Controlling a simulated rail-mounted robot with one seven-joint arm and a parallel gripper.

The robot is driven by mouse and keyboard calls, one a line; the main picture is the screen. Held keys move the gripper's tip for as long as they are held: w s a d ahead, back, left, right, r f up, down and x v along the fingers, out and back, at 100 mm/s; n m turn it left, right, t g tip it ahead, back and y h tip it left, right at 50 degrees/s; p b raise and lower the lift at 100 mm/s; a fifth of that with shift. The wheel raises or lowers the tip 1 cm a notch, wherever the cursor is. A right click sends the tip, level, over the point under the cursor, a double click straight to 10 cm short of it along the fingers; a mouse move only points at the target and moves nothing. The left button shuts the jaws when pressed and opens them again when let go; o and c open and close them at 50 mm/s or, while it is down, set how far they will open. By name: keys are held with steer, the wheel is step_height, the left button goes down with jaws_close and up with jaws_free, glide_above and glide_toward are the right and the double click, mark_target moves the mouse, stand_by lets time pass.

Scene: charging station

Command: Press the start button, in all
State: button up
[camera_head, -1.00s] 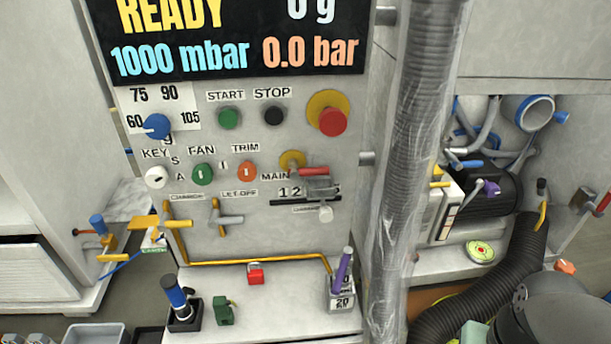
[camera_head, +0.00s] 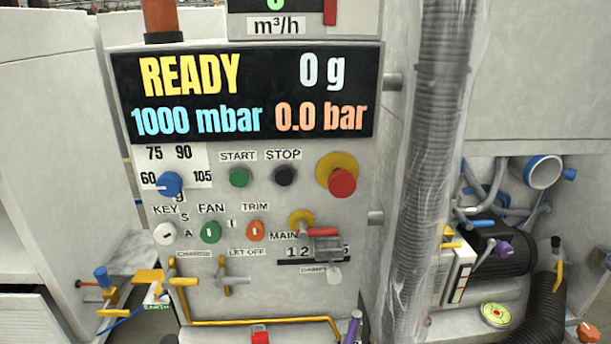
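The green start button (camera_head: 239,177) sits on the grey control panel (camera_head: 340,230) under a label reading START. To its right is the black stop button (camera_head: 284,175) under a label reading STOP. The display (camera_head: 250,95) above reads READY, 0 g, 1000 mbar and 0.0 bar. My gripper is not in view, and nothing covers the start button.
A red mushroom button (camera_head: 342,182) on a yellow base is right of the stop button. A blue dial (camera_head: 168,184) is at the left. Knobs, levers and yellow piping fill the lower panel. A ribbed, clear-wrapped duct (camera_head: 437,150) stands right of the panel.

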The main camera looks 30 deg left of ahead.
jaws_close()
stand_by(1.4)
